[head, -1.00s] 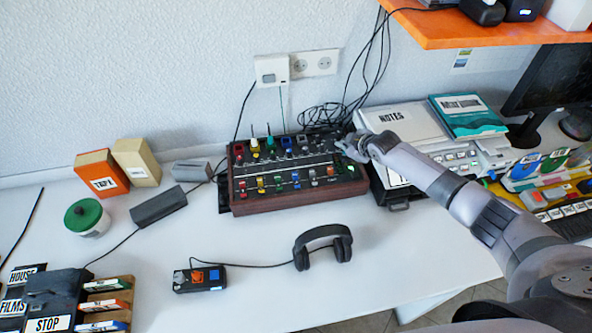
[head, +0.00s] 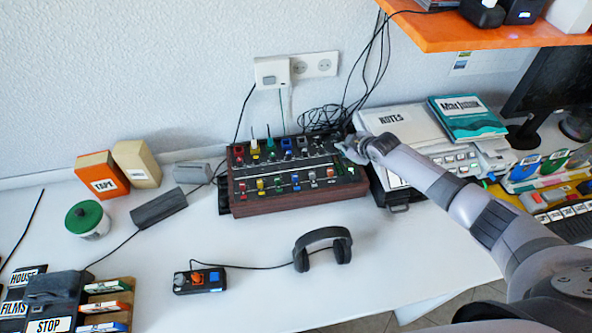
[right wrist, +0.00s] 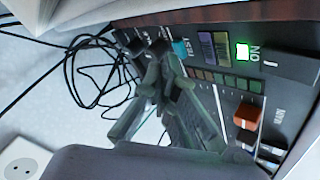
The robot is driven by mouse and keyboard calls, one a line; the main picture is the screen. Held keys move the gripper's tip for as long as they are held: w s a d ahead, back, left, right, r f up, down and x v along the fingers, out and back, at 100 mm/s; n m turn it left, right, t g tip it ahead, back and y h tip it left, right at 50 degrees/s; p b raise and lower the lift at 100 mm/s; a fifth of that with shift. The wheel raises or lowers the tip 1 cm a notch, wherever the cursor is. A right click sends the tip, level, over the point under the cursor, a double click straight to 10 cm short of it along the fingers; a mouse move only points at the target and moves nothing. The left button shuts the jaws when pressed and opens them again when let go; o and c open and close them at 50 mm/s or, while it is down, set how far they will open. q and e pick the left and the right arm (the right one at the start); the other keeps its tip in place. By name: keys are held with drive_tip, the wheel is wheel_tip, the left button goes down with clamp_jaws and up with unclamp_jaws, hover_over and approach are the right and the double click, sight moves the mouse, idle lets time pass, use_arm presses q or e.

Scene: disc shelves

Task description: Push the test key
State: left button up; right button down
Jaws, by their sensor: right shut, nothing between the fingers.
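The mixer (head: 300,200), a wood-sided panel with coloured knobs and sliders, stands on the white desk. Its right end fills much of the right wrist view, where a TEST label (right wrist: 188,46) shows beside a small teal patch; the key itself is partly hidden by my fingers. My right gripper (head: 343,149) is shut and empty over the far right corner of the mixer. In the right wrist view its fingertips (right wrist: 156,68) are close to the TEST label; I cannot tell whether they touch the panel. My left gripper is not in view.
A green ON light (right wrist: 242,51) is lit, near an orange slider cap (right wrist: 247,114). Black cables (head: 325,117) lie behind the mixer. A NOTES binder (head: 392,119) is right of it. Headphones (head: 322,247) lie in front on open desk. An orange shelf (head: 450,32) hangs above right.

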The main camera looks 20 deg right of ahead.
sight(343, 155)
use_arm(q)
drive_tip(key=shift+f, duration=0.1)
use_arm(e)
drive_tip(key=shift+s+a+f, duration=0.25)
drive_tip(key=shift+s+f, duration=0.15)
drive_tip(key=shift+f, duration=0.2)
use_arm(q)
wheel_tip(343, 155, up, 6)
drive_tip(key=p, duration=0.5)
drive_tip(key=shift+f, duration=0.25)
use_arm(e)
drive_tip(key=r, duration=0.6)
drive_tip(key=shift+w+d+r, duration=0.25)
drive_tip(key=shift+w+r, duration=0.05)
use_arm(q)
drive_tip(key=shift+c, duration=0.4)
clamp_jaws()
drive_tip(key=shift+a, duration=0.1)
